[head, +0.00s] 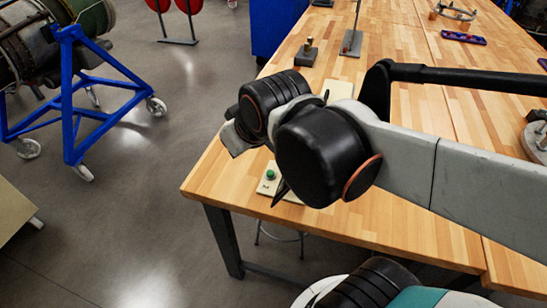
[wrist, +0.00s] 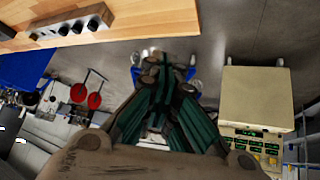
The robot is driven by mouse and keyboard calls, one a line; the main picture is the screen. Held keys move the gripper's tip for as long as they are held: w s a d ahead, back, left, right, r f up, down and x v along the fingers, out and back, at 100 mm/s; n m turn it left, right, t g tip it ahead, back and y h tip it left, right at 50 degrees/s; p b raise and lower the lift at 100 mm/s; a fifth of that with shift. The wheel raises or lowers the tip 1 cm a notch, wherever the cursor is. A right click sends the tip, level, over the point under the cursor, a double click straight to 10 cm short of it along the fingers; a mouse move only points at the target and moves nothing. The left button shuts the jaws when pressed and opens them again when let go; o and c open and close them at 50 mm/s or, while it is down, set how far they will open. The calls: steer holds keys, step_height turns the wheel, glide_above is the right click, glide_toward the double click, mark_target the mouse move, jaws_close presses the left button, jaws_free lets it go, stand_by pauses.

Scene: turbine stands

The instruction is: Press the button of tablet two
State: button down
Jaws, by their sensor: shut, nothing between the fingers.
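A small cream tablet (head: 291,196) with a green button (head: 270,174) lies near the front left corner of the wooden table (head: 222,180). Its label is too small to read, and my arm hides part of it. A second cream plate (head: 338,90) shows behind my arm; any button on it is hidden. My gripper (wrist: 165,62) fills the middle of the wrist view, its dark green fingers together and empty. In the head view my wrist hangs over the table's left edge, and the gripper is mostly hidden. I cannot tell its exact distance from the button.
Small fixtures (head: 306,54) stand farther back on the table. A blue wheeled stand (head: 68,95) holds a turbine on the left. A beige cabinet (wrist: 257,95) with green-lit controls shows in the wrist view. The floor between the stand and table is clear.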

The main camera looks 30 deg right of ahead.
steer(key=w+r+p, duration=0.1)
steer(key=w+r, duration=0.1)
steer(key=w, duration=0.2)
steer(key=m+g+p, duration=0.2)
steer(key=m+g, duration=0.6)
steer(key=m, duration=0.4)
glide_above(272, 162)
steer(key=s+a, duration=0.3)
steer(key=s, duration=0.1)
step_height(272, 162, down, 10)
steer(key=shift+d+r, duration=0.2)
steer(key=shift+d, duration=0.05)
step_height(272, 162, down, 14)
steer(key=b, duration=0.4)
steer(key=shift+b, duration=0.3)
